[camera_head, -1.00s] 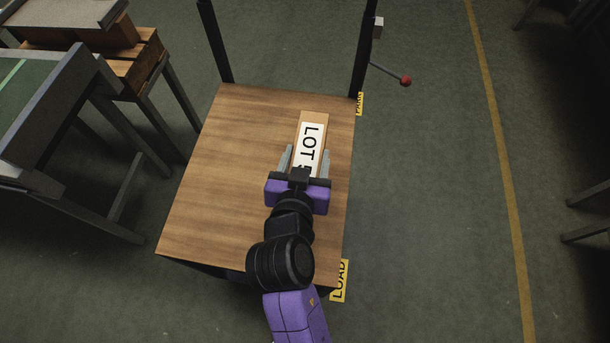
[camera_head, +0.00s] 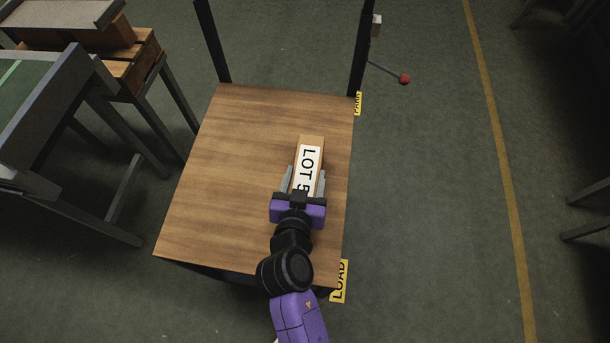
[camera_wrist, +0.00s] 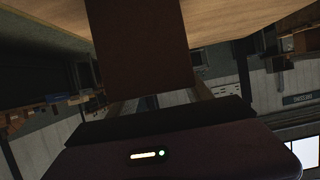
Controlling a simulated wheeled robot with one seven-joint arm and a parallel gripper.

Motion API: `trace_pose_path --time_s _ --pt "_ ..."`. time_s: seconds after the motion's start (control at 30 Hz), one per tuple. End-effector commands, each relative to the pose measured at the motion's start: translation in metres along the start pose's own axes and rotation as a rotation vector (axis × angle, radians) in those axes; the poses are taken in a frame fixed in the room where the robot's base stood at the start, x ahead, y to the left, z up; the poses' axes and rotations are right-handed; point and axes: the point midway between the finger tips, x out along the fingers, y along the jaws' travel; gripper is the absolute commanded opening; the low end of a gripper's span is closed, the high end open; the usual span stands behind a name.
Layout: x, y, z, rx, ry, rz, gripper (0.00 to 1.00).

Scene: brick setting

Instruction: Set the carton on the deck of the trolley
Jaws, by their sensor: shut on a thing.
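The carton (camera_head: 309,159) is a narrow brown box with a white label reading "LOT" on top. My gripper (camera_head: 304,183) is shut on its near end, a finger along each side. In the head view the carton is over the right half of the trolley's wooden deck (camera_head: 215,170). In the wrist view the carton (camera_wrist: 143,45) is a dark brown block in front of the gripper, with the deck (camera_wrist: 225,18) behind it. I cannot tell whether the carton's underside touches the deck.
The trolley's dark uprights (camera_head: 357,48) stand at the deck's far edge. A lever with a red knob (camera_head: 404,79) sticks out at right. A green-topped table (camera_head: 30,95) and a wooden crate (camera_head: 135,65) are at left. The deck's left half is bare.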

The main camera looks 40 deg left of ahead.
Motion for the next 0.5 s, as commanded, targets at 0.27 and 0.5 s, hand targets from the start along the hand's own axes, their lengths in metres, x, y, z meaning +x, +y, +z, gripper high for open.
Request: trace_pose_path --time_s 0.27,0.5 --pt "0.0013 -0.0001 0.0029 0.000 0.000 0.000 0.60" --pt "0.0009 -0.0001 0.0020 0.000 0.000 0.000 0.80"
